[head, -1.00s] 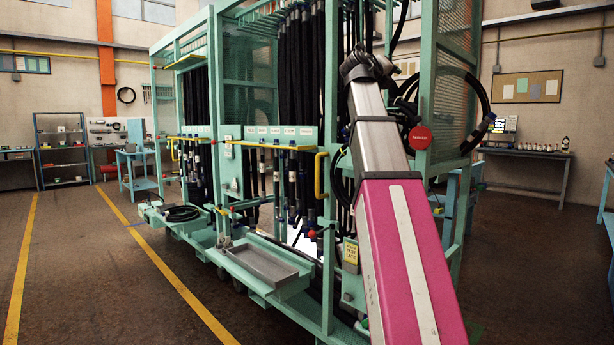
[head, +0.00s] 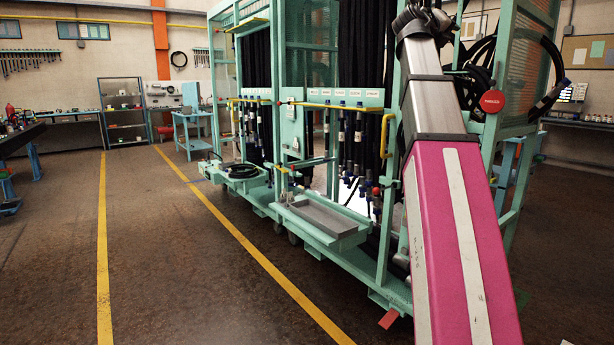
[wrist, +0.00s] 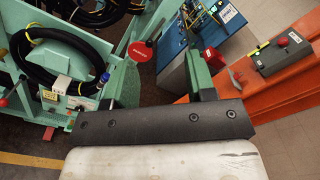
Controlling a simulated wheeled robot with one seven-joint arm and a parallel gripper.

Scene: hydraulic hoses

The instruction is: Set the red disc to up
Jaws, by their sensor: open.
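The red disc (head: 492,101) with pale lettering, too small to read, sits on a green post at the right end of the hose cart in the head view. In the wrist view the red disc (wrist: 140,51) is beyond the fingers, left of the middle between them. My gripper (wrist: 158,88) is open, with its two green fingers apart and nothing between them. The disc is ahead of the fingertips and apart from them. In the head view my arm covers part of the cart, and my gripper cannot be made out there.
The green hose cart (head: 305,100) carries hanging black hoses and a grey tray (head: 325,217). A coiled black hose (wrist: 60,62) lies left of my gripper in the wrist view. An orange beam with a grey control box (wrist: 282,52) is at right. Floor left of the cart is open.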

